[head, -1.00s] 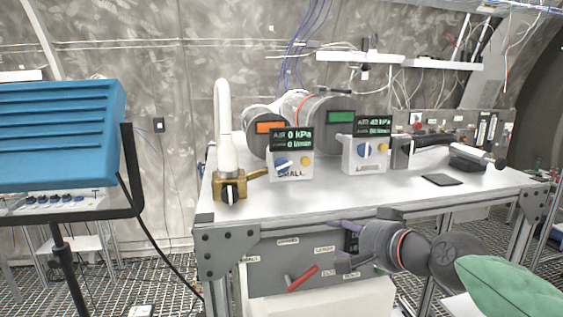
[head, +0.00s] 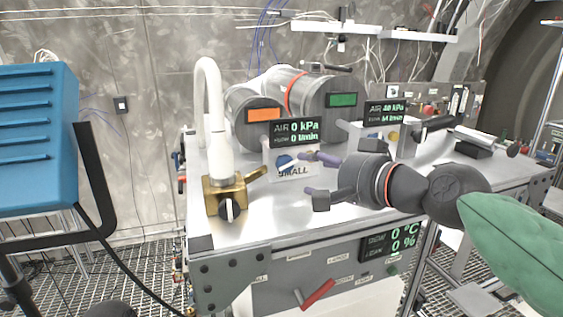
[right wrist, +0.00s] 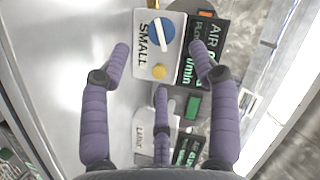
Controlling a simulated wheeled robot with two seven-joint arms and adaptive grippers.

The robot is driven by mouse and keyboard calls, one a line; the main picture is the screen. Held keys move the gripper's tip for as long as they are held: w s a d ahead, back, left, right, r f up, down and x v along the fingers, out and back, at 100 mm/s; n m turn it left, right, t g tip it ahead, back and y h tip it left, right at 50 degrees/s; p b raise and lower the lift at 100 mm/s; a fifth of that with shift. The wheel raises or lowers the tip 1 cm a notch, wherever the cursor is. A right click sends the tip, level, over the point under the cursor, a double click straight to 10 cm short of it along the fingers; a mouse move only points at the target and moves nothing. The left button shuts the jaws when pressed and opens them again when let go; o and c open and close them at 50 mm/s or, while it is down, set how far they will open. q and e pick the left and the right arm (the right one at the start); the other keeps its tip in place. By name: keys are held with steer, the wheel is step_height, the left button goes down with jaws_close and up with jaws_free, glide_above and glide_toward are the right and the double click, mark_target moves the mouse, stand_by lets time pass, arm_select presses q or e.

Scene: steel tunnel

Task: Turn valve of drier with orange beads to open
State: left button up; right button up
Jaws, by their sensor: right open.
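The drier with an orange window (head: 264,115) lies on the table at the back left, beside one with a green window (head: 342,100). In front of it stands the small white valve unit, labelled SMALL (head: 293,173), with a black display reading 0 kPa (head: 296,132). Its blue knob (right wrist: 161,35) with a white pointer is clear in the right wrist view, above a yellow button (right wrist: 159,72). My right gripper (head: 318,177) is open and empty, its purple fingers spread in front of the unit and partly covering it. My left gripper is not in view.
A second white unit (head: 405,145) stands to the right with its display reading about 40 kPa. A brass valve with a white pipe (head: 226,195) stands left of the small unit. The red lever (head: 318,294) is on the panel below the table.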

mark_target(287, 166)
steer(key=shift+w+a+f, duration=0.1)
steer(key=shift+w+a, duration=0.25)
steer(key=shift+w, duration=0.05)
steer(key=p+x, duration=0.1)
steer(key=x, duration=0.6)
steer(key=shift+w+a+p, duration=0.25)
steer(key=shift+w+p, duration=0.05)
steer(key=shift+w, duration=0.05)
steer(key=shift+w+f, duration=0.1)
steer(key=shift+c, duration=0.2)
steer(key=c, duration=1.1)
